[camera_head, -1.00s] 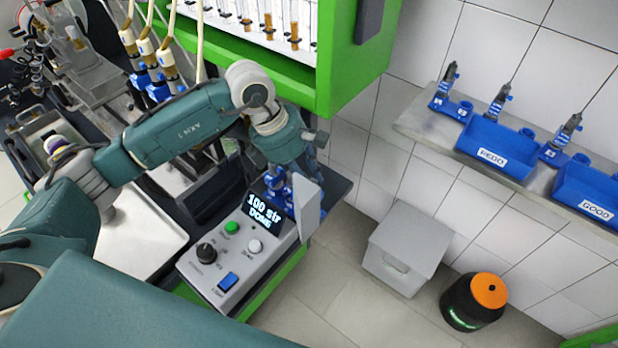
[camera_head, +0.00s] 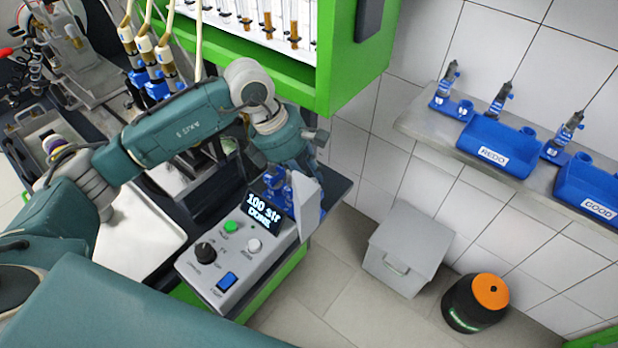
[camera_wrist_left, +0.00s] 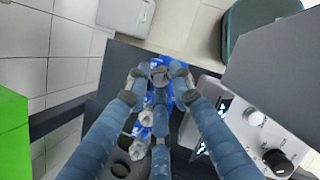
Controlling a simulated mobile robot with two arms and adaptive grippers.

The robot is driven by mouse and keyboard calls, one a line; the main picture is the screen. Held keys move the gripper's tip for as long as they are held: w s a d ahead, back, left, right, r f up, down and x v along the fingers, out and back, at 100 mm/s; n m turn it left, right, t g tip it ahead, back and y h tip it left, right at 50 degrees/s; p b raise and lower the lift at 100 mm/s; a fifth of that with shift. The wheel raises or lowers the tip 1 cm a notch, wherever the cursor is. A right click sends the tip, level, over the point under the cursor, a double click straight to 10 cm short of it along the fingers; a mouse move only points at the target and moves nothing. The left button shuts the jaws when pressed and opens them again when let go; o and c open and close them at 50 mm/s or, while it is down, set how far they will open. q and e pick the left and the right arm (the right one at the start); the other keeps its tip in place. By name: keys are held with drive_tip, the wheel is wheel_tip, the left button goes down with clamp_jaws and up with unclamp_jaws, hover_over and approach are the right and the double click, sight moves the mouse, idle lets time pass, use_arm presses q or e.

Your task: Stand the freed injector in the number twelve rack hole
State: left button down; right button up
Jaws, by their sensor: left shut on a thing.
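My left gripper (camera_wrist_left: 159,74) is shut on an injector in the left wrist view. The fingers cover most of the injector, so its tip and how it is seated cannot be seen. In the head view, the left gripper is largely hidden behind my wrist, over the dark bench corner behind the control box. Blue parts (camera_head: 275,182) stand there, close to the gripper. In the wrist view, metal-topped pieces (camera_wrist_left: 140,132) and dark round holes (camera_wrist_left: 120,168) lie beside the fingers. No hole number is readable. My right gripper is not in view.
A grey control box (camera_head: 232,250), its display reading "100 str DONE", stands beside the gripper. A green cabinet (camera_head: 345,85) rises behind. On the wall shelf (camera_head: 425,125) are blue REDO (camera_head: 495,145) and GOOD (camera_head: 590,195) trays with upright injectors. A grey bin (camera_head: 405,250) stands on the floor.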

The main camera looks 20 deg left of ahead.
use_arm(q)
drive_tip(key=shift+s+d+f+b, duration=0.1)
drive_tip(key=shift+s+f+b, duration=0.15)
drive_tip(key=shift+f+b, duration=0.35)
drive_tip(key=c, duration=1.8)
unclamp_jaws()
drive_tip(key=shift+f, duration=0.1)
drive_tip(key=p+v, duration=0.5)
drive_tip(key=v, duration=0.6)
drive_tip(key=shift+w+a, duration=0.2)
drive_tip(key=shift+w, duration=0.05)
